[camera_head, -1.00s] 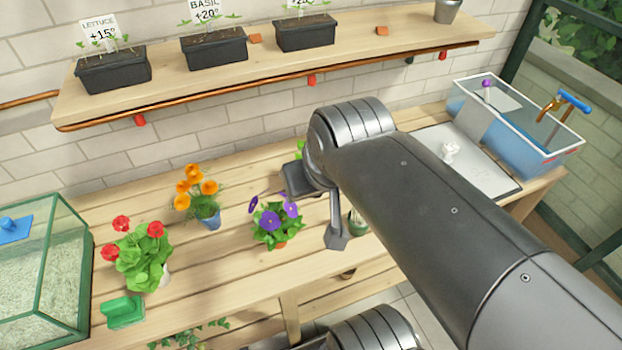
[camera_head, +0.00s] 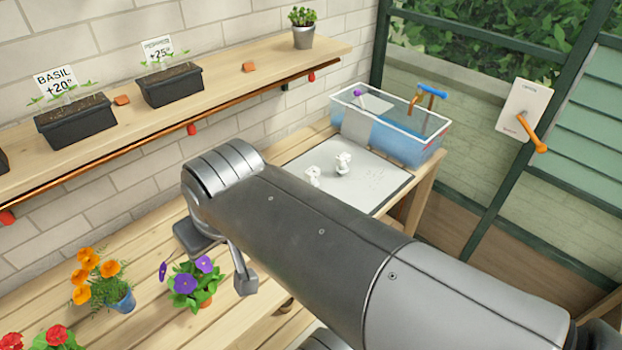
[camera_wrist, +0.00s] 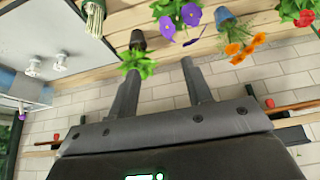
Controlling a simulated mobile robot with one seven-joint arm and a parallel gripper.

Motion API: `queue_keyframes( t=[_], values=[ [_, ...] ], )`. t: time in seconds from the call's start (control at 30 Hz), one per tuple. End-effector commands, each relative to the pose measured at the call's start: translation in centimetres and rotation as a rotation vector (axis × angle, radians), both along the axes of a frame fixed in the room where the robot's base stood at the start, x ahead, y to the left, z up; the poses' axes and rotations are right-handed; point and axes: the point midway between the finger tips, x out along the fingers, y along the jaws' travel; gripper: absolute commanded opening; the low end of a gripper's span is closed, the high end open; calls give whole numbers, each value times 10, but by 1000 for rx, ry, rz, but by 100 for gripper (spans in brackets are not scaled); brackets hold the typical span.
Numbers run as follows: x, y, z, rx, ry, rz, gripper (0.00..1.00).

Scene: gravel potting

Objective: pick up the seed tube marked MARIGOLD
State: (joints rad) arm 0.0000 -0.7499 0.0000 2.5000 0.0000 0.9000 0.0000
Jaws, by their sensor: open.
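I see no tube marked MARIGOLD in either view, and no such lettering is readable. My gripper (camera_head: 217,262) is over the bench, partly hidden behind my arm in the head view. In the wrist view my gripper (camera_wrist: 159,68) has its two fingers apart with nothing between them. The fingers point toward the potted plants, including a violet-flowered plant (camera_wrist: 180,18) and a leafy plant in a dark pot (camera_wrist: 138,40). A green holder with thin pale sticks (camera_wrist: 94,16) is at the top left of the wrist view; I cannot tell what the sticks are.
The shelf (camera_head: 240,75) holds dark planters (camera_head: 170,86). A water tub (camera_head: 395,140) and a pale board with white fittings (camera_head: 380,183) are at the right.

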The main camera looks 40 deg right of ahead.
Motion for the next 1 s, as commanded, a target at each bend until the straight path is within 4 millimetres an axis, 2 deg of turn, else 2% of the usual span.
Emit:
queue_keyframes(
  t=[0.47,0.7,1.0],
  values=[
    [0,0,0,0,0,0,46],
    [0,0,0,0,0,0,64],
    [5,-3,1,25,10,-38,64]
  ],
)
